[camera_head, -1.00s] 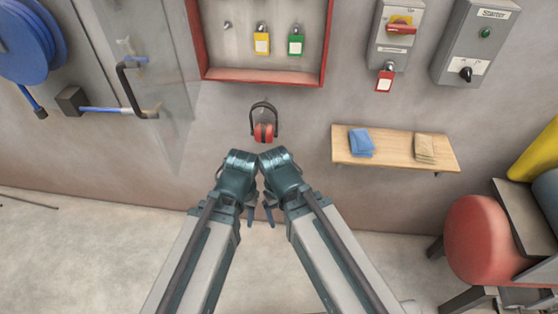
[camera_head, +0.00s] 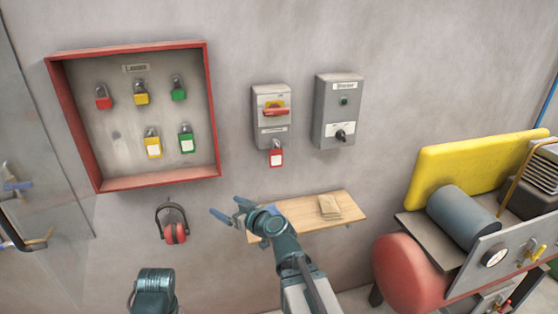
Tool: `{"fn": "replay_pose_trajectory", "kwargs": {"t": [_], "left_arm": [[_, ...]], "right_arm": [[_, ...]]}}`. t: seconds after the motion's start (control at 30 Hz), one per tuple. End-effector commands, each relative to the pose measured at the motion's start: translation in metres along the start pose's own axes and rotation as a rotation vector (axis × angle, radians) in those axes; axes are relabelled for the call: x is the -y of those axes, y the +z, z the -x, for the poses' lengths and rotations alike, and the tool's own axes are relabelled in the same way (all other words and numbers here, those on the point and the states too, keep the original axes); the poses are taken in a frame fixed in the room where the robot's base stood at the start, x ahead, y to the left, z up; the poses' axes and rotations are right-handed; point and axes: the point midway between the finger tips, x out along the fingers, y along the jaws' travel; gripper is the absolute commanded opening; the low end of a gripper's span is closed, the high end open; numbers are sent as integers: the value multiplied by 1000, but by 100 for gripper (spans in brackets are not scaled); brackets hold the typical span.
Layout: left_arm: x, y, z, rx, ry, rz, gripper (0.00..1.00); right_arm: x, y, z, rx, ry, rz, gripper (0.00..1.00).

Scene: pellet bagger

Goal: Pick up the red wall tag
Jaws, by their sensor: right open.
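The red wall tag (camera_head: 276,158) has a white label and hangs by a shackle under the grey switch box with the red handle (camera_head: 271,112). My right gripper (camera_head: 229,211) is below and left of the tag, apart from it. Its blue fingers are spread, point left and hold nothing. My left wrist (camera_head: 155,288) shows at the bottom left; its fingers are hidden.
A red-framed lock board (camera_head: 213,120) holds several padlocks, some with labels. Red ear muffs (camera_head: 175,233) hang below it. A wooden shelf (camera_head: 300,216) with a tan cloth (camera_head: 329,207) is behind my right arm. A red tank machine (camera_head: 405,270) stands at the right.

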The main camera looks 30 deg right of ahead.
Motion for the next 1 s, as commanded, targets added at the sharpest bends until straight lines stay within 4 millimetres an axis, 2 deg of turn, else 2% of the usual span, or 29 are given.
{"fn": "replay_pose_trajectory", "kwargs": {"t": [0.03,0.1,0.2,0.3,0.4,0.63,1.0], "left_arm": [[0,0,0,0,0,0,47],[0,0,0,0,0,0,47],[0,0,-1,0,0,0,47],[0,0,-1,0,0,0,47],[0,0,-1,0,0,0,47],[0,0,-1,0,0,0,47],[0,0,0,0,0,0,47]], "right_arm": [[-38,-14,11,-71,97,-5,95],[-82,-28,27,-148,225,-7,95],[-131,-38,51,-210,373,-14,95],[-160,-41,69,-236,469,-20,95],[-174,-41,78,-244,514,-24,95],[-177,-42,76,-246,522,-24,95],[-203,-50,47,-245,528,-25,95]]}}
